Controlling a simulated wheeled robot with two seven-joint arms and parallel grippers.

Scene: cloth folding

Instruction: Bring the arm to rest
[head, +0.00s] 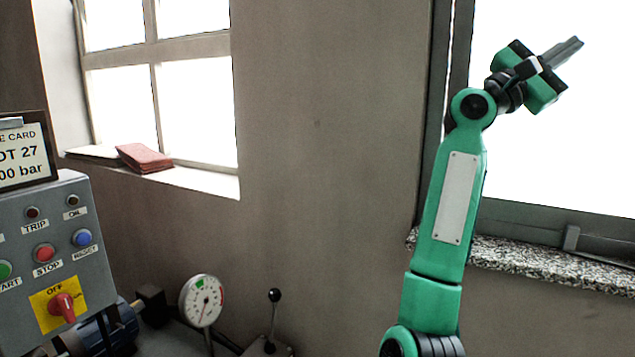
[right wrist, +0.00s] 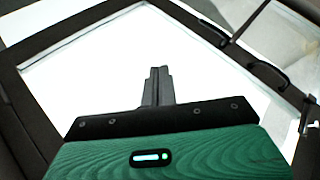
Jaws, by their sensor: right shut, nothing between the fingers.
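My right arm is green and rises on the right side of the head view. My right gripper (head: 572,46) is at its top, in front of the bright window (head: 600,140), pointing up and to the right. Its two grey fingers lie together, shut and empty. The right wrist view shows the same fingers (right wrist: 158,78) closed against the white window pane. My left gripper is in neither view.
A grey control box (head: 95,262) with buttons and a red switch stands at the left. A dial gauge (head: 202,301) and a lever with a black knob (head: 274,296) are at the bottom. A speckled stone sill (head: 545,267) runs under the right window. The wall between the windows is bare.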

